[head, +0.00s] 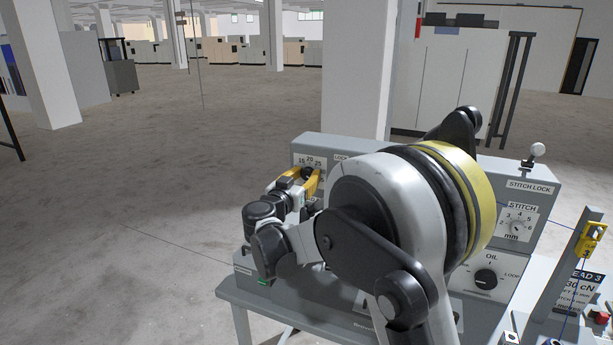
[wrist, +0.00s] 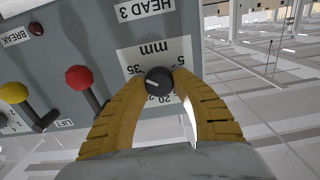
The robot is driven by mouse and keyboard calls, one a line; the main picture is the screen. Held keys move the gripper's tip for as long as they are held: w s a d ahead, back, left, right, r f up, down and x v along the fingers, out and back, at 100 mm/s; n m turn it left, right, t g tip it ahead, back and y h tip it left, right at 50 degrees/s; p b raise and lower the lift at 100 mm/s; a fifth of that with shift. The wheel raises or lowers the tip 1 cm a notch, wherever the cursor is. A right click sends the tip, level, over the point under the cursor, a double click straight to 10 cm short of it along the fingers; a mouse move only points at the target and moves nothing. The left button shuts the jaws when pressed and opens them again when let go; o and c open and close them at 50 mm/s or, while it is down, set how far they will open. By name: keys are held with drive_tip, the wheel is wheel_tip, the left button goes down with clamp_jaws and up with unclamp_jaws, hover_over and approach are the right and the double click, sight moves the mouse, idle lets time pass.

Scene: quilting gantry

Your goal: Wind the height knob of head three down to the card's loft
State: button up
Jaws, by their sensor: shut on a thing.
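My gripper (wrist: 161,86) has its two yellow fingers shut on a round black knob (wrist: 158,77) in the wrist view, one finger on each side. The knob sits on a white mm scale plate (wrist: 138,55) under a HEAD 3 label (wrist: 144,9). Its white pointer line shows, but the fingers hide part of the scale and I cannot tell the exact reading. In the head view my gripper (head: 309,181) is at the panel's left end. A HEAD 3 card (head: 577,290) stands at the right; its loft figure is too small to read surely.
The grey control panel (head: 545,205) also carries a stitch dial (head: 517,226) and an oil knob (head: 486,279). In the wrist view a red-knobbed lever (wrist: 80,79) and a yellow-knobbed lever (wrist: 14,93) stand left of my fingers. Open floor lies left of the panel.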

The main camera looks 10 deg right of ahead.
drive_tip(key=n, duration=0.4)
drive_tip(key=shift+b, duration=0.3)
drive_tip(key=n, duration=0.8)
drive_tip(key=shift+w+n+b, duration=0.1)
drive_tip(key=shift+n+b, duration=0.2)
drive_tip(key=shift+b, duration=0.1)
drive_tip(key=n, duration=0.4)
drive_tip(key=shift+a+f+n, duration=0.1)
drive_tip(key=shift+n, duration=0.2)
drive_tip(key=n, duration=0.4)
drive_tip(key=shift+n, duration=0.3)
drive_tip(key=n, duration=0.3)
drive_tip(key=shift+f+n+b, duration=0.1)
drive_tip(key=shift+n+b, duration=0.2)
drive_tip(key=shift+b, duration=0.05)
drive_tip(key=n, duration=0.4)
drive_tip(key=shift+n, duration=2)
